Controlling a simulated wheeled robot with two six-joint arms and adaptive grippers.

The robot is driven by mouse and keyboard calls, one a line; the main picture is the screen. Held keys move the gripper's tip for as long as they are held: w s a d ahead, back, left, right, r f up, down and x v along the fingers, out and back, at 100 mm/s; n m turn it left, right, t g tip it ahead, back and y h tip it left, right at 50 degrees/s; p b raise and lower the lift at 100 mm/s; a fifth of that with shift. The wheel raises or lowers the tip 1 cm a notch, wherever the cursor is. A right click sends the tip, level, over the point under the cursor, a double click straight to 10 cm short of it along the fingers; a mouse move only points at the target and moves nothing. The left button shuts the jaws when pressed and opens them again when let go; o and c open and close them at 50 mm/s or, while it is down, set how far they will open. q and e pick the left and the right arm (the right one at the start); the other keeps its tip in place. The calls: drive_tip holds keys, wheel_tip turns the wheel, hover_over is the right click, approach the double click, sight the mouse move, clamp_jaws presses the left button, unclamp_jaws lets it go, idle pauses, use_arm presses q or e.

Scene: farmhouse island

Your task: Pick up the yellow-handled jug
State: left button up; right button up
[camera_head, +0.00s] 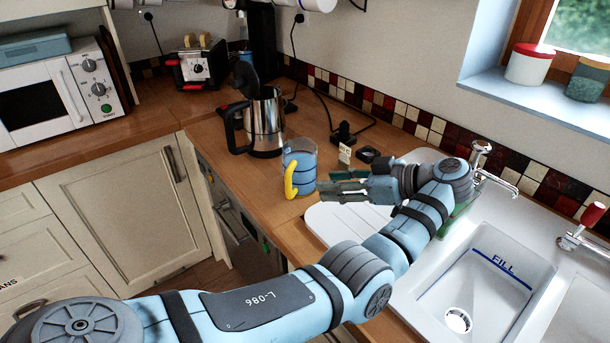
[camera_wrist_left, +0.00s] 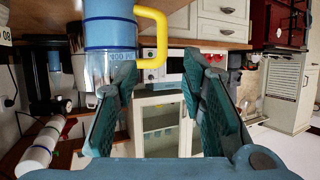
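The yellow-handled jug (camera_head: 301,160) stands upright on the wooden counter in the head view. It is clear with blue bands, and its yellow handle (camera_head: 291,177) faces the front left. My left gripper (camera_head: 322,187) is just right of the jug, with its fingers pointing left towards it. In the left wrist view the fingers (camera_wrist_left: 159,65) are spread wide with nothing between them. There the jug (camera_wrist_left: 109,40) shows at the upper left, beyond the left finger's tip, with its handle above the gap. Whether a finger touches the jug I cannot tell. My right gripper is out of view.
A steel kettle (camera_head: 264,122) stands behind and left of the jug. A toaster (camera_head: 197,68) and a microwave (camera_head: 62,93) are farther back left. The white sink (camera_head: 480,285) and its tap (camera_head: 495,177) lie to the right. The counter's front edge is close to the jug.

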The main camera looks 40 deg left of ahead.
sight(291, 187)
use_arm(q)
drive_tip(key=s+a+f+b, duration=0.1)
drive_tip(key=a+f+b, duration=0.1)
drive_tip(key=b, duration=0.2)
drive_tip(key=shift+s+b, duration=0.2)
drive_tip(key=shift+b, duration=0.15)
drive_tip(key=shift+s+a, duration=0.1)
drive_tip(key=shift+a, duration=0.7)
drive_tip(key=x, duration=0.2)
drive_tip(key=w+x, duration=0.1)
drive_tip(key=x, duration=0.1)
drive_tip(key=shift+a, duration=0.1)
drive_tip(key=x, duration=0.4)
drive_tip(key=shift+s, duration=0.2)
drive_tip(key=shift+a+f, duration=0.1)
drive_tip(key=shift+a, duration=0.1)
drive_tip(key=shift+d, duration=0.1)
clamp_jaws()
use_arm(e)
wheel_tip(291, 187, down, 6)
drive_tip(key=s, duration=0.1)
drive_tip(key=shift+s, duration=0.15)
